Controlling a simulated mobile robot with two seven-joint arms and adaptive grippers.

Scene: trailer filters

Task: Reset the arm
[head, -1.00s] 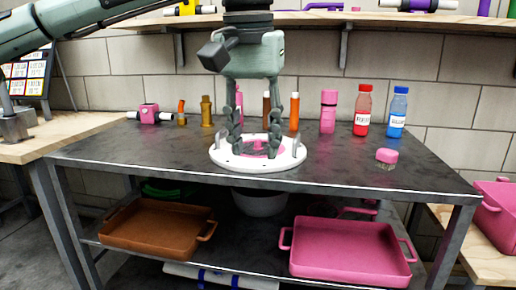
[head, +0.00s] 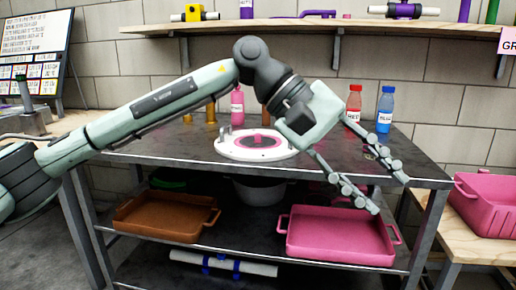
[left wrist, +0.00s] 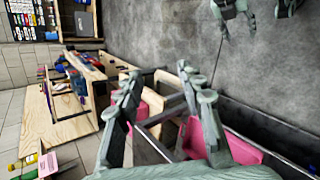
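My left arm (head: 165,105) reaches in from the left across the dark workbench, bent at its grey wrist. My left gripper (head: 391,196) is open and empty, tilted down to the right over the bench's front right edge. In the left wrist view its two fingers (left wrist: 164,88) stand apart with nothing between them. A round white plate (head: 228,148) with a pink centre and handles sits on the bench, left of the gripper and apart from it.
A red-capped bottle (head: 354,103) and a blue bottle (head: 386,108) stand behind the gripper. A pink bottle (head: 237,105) stands behind the arm. Below are a brown tray (head: 160,222) and a pink tray (head: 335,243). A pink bin (head: 485,205) is at right.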

